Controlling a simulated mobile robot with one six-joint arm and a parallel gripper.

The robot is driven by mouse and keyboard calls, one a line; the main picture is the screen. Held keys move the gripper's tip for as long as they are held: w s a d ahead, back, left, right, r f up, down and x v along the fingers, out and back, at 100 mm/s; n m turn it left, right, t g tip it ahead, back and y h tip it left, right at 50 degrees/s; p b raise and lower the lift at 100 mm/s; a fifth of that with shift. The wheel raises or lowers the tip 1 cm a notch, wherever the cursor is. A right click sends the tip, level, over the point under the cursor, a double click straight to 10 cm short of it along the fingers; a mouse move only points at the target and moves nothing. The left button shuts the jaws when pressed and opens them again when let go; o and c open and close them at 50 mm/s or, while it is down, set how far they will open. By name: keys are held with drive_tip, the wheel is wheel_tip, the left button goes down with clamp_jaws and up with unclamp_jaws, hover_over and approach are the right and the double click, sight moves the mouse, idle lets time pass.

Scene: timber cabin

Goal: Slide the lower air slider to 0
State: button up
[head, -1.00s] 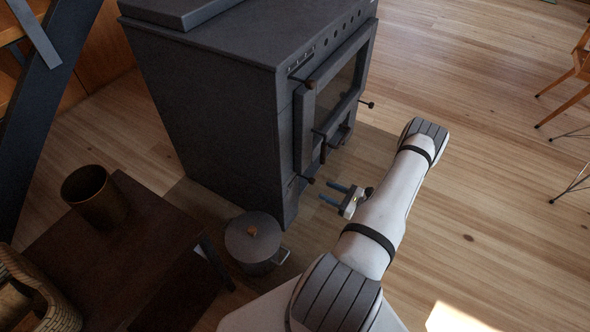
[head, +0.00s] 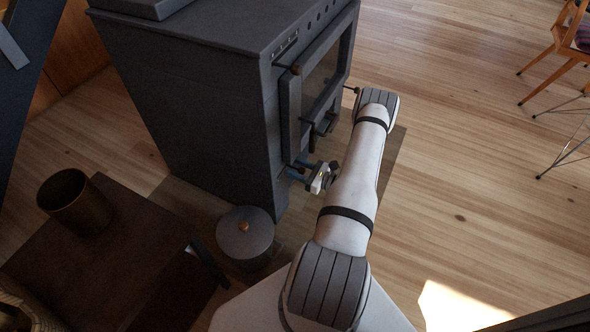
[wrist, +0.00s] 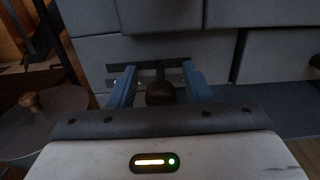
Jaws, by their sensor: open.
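The lower air slider shows in the wrist view as a dark round knob (wrist: 160,94) in front of a dark slot low on the stove's front. My gripper (wrist: 158,74) is open, with one blue finger on each side of the knob. I cannot tell whether either finger touches it. In the head view my gripper (head: 297,171) is at the lower front of the dark stove (head: 205,105), and the knob is hidden there. The slider's scale marks are too small and dark to read.
A lidded pot (head: 245,238) stands on the floor close to the stove's corner, left of my gripper. The wooden floor to the right is open, with a chair (head: 565,45) at the far right.

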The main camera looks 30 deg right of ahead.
drive_tip(key=shift+c, duration=0.3)
clamp_jaws()
